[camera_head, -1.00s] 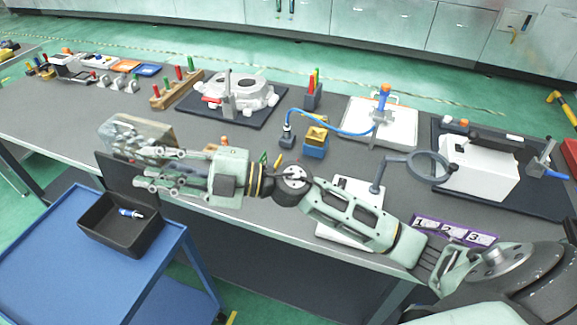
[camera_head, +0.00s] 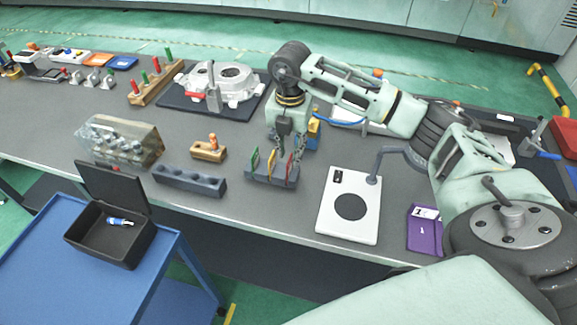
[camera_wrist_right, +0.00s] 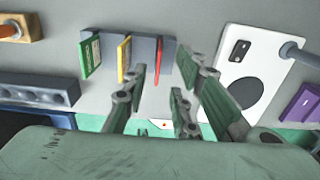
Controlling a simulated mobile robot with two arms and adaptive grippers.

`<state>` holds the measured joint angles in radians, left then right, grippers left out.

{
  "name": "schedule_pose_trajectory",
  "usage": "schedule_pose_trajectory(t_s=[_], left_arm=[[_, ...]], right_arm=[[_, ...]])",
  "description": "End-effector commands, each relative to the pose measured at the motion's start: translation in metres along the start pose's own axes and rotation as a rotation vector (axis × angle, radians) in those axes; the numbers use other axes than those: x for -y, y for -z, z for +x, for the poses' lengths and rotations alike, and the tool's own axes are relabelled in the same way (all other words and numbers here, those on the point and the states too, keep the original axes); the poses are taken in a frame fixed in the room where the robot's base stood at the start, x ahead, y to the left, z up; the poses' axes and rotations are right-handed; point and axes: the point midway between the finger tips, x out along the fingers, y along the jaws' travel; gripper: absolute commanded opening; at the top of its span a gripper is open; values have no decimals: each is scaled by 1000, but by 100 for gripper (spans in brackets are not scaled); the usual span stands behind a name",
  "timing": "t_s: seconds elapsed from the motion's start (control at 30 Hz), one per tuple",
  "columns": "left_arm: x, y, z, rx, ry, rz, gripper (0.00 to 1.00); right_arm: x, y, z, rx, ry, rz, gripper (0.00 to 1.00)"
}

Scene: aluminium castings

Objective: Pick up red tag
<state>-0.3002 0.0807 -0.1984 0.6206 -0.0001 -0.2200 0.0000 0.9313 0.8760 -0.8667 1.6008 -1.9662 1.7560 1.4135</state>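The red tag (camera_head: 290,167) stands upright at the right end of a grey tag holder (camera_head: 262,178), beside a yellow tag (camera_head: 271,161) and a green tag (camera_head: 255,161). In the right wrist view, the red tag (camera_wrist_right: 160,62) shows edge-on, ahead of the fingers. My right gripper (camera_head: 293,150) points down just behind and above the holder. In the wrist view its fingers (camera_wrist_right: 172,90) are spread with nothing between them. I cannot tell whether any finger touches the tag. My left gripper is not in view.
A grey block with holes (camera_head: 190,182) and a small wooden block (camera_head: 208,150) lie left of the holder. A white plate with a black disc (camera_head: 335,225) lies to the right. A black open box (camera_head: 85,235) sits on a blue cart (camera_head: 40,275).

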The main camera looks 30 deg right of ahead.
Motion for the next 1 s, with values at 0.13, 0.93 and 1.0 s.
schedule_pose_trajectory(t_s=[0.13, 0.93, 1.0], left_arm=[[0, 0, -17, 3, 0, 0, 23], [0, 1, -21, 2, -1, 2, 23], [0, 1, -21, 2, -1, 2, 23]], right_arm=[[-1, 2, 18, -5, 2, -2, 26], [-2, 1, 48, -1, -3, -4, 0], [-2, 1, 48, -1, -3, -4, 0]])
